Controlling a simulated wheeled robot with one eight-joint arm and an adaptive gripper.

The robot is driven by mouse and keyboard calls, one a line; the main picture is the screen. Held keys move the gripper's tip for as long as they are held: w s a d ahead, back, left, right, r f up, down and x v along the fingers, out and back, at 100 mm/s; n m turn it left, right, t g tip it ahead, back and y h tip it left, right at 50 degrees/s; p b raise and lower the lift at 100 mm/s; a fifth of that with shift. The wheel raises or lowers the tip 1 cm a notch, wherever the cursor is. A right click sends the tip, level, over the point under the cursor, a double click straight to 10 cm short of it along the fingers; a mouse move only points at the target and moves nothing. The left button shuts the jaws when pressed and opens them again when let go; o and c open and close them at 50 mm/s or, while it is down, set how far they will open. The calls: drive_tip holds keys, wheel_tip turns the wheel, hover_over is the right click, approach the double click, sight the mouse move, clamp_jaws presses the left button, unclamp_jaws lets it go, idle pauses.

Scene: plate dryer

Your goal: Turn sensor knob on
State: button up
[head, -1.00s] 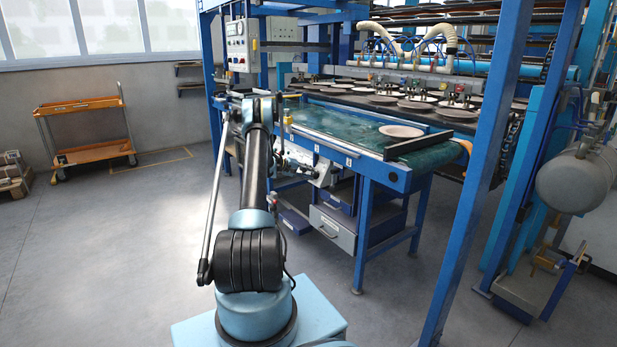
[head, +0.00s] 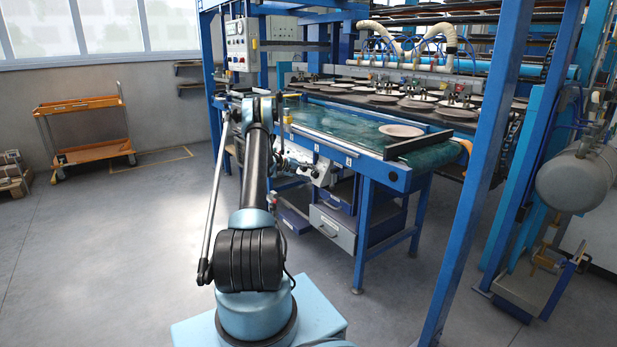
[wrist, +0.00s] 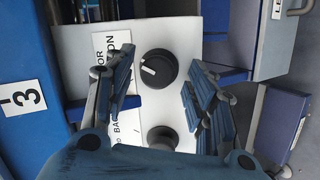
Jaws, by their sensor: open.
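In the wrist view a round black knob (wrist: 157,70) with a white mark sits on a white panel (wrist: 185,38). My gripper (wrist: 160,66) is open, with one finger on each side of the upper knob in the picture. No contact shows, and I cannot tell the depth gap. A label (wrist: 107,42) left of the upper knob is partly hidden by the left finger. In the head view my gripper is small beside the conveyor table's near side.
The blue conveyor table (head: 385,172) carries a plate (head: 401,131) on its green belt. A drawer unit (head: 333,228) is underneath. A control box (head: 242,45) hangs at the back left. A blue post (head: 470,200) stands on the right. Open floor lies left, with an orange cart (head: 85,130).

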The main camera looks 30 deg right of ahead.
drive_tip(key=v, duration=1.2)
drive_tip(key=shift+f, duration=0.1)
